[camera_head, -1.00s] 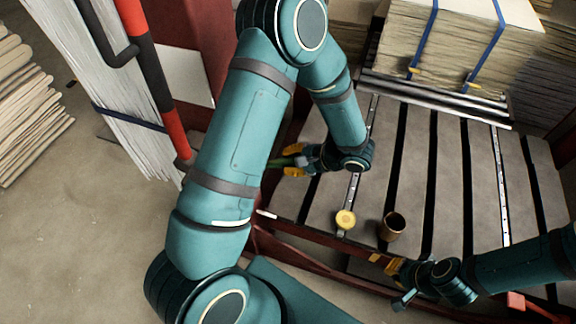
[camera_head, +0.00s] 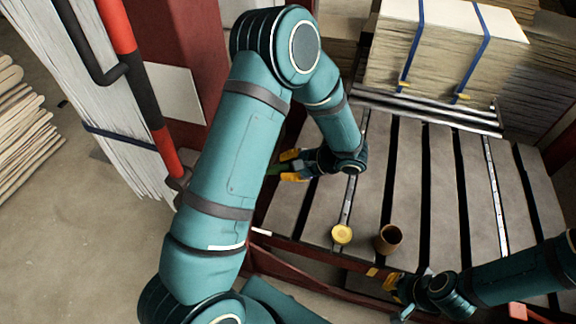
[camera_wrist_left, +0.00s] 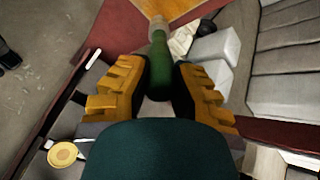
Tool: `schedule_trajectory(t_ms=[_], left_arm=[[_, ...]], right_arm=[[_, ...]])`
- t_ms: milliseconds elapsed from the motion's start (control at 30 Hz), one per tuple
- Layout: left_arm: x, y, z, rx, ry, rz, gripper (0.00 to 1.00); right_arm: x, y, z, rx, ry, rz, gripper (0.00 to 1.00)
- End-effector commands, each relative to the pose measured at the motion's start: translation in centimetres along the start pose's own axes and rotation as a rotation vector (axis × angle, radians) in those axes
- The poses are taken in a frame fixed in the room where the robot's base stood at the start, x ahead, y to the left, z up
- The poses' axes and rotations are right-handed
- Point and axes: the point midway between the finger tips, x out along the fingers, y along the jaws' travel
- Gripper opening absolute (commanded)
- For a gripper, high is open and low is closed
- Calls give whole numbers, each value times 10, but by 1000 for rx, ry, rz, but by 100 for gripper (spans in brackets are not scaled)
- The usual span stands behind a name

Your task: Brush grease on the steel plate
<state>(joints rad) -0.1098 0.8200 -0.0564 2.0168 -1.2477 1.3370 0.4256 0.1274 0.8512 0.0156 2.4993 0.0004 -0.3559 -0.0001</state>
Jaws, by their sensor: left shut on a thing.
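My left gripper (camera_head: 291,166) is shut on a brush with a green handle. In the left wrist view the green brush handle (camera_wrist_left: 159,68) sits between the yellow fingers, with a pale end pointing away. The brush tip is hard to make out. Grey metal plates (camera_head: 405,175) form the slatted bed beside the left gripper; I cannot tell which one is the steel plate. A brown cup (camera_head: 389,238) and a round yellow-topped tin (camera_head: 342,234) stand near the bed's front edge. My right gripper (camera_head: 392,288) is low, in front of the cup; its finger opening is unclear.
A strapped stack of sheets (camera_head: 440,50) stands at the back of the bed. A red column (camera_head: 165,45) and a red-and-black bar (camera_head: 140,90) stand left of my left arm. A red frame edge (camera_head: 310,258) borders the bed. Floor is clear at lower left.

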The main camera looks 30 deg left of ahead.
Motion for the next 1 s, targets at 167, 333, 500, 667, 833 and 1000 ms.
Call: schedule_trajectory(t_ms=[167, 333, 500, 667, 833, 1000], left_arm=[[0, 12, 10, 0, -1, 0, 0], [0, 22, 18, 0, -2, 1, 0], [0, 25, 21, 0, -4, 1, 0], [0, 32, 26, 0, -4, 0, 0], [-1, 44, 34, 0, -4, 0, 0], [-2, 54, 41, 0, -2, 0, 0]], right_arm=[[2, 1, 0, 0, 0, 0, 0], [2, 1, 0, 0, 0, 0, 0], [2, 1, 0, 0, 0, 0, 0], [2, 1, 0, 0, 0, 0, 0], [2, 1, 0, 0, 0, 0, 0], [2, 1, 0, 0, 0, 0, 0]])
